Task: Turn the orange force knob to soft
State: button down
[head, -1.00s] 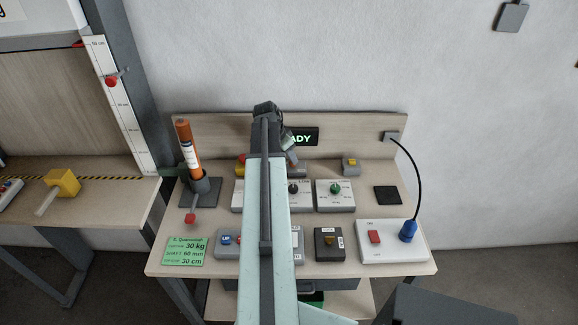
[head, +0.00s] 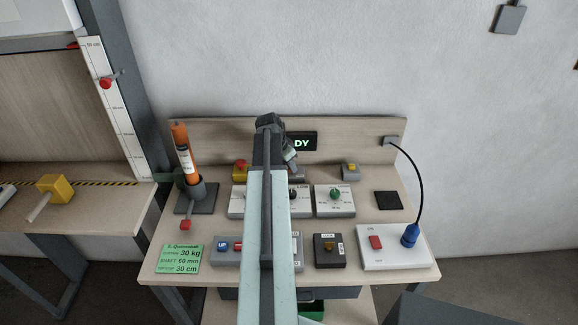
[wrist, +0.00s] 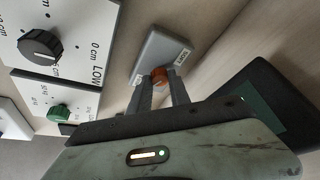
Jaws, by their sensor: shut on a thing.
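The orange force knob (wrist: 160,75) sits on a small grey box (wrist: 157,48) in the wrist view. In the head view my arm covers the knob, and my gripper (head: 291,158) points down behind the panels.
A black dial (wrist: 41,45) and a green knob (wrist: 59,111) are on white panels left of the gripper in the wrist view. A dark display (head: 303,141) stands behind.

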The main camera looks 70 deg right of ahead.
jog(key=n+t, duration=0.1)
jog(key=n, duration=0.1)
jog(key=n+t, duration=0.1)
jog(key=n, duration=0.2)
jog(key=shift+s, duration=0.2)
jog(key=n+t, duration=0.1)
jog(key=n, duration=0.2)
jog(key=n+t, duration=0.1)
jog(key=n, duration=0.1)
jog(key=shift+s+d+n, duration=0.1)
jog(key=shift+s+n, duration=0.05)
jog(key=shift+n, duration=0.25)
jog(key=n+t, duration=0.1)
jog(key=n, duration=0.1)
jog(key=n+y, duration=0.1)
jog(key=n, duration=0.2)
jog(key=shift+s+d+t+y, duration=0.15)
jog(key=shift+t+y, duration=0.15)
jog(key=shift+t, duration=0.1)
jog(key=n+y, duration=0.1)
jog(key=n, duration=0.4)
jog(key=shift+d+t+y, duration=0.1)
jog(key=shift+t+y, duration=0.2)
jog(key=shift+y, duration=0.1)
jog(key=shift+n, duration=0.3)
jog(key=c, duration=1.2)
grip_release()
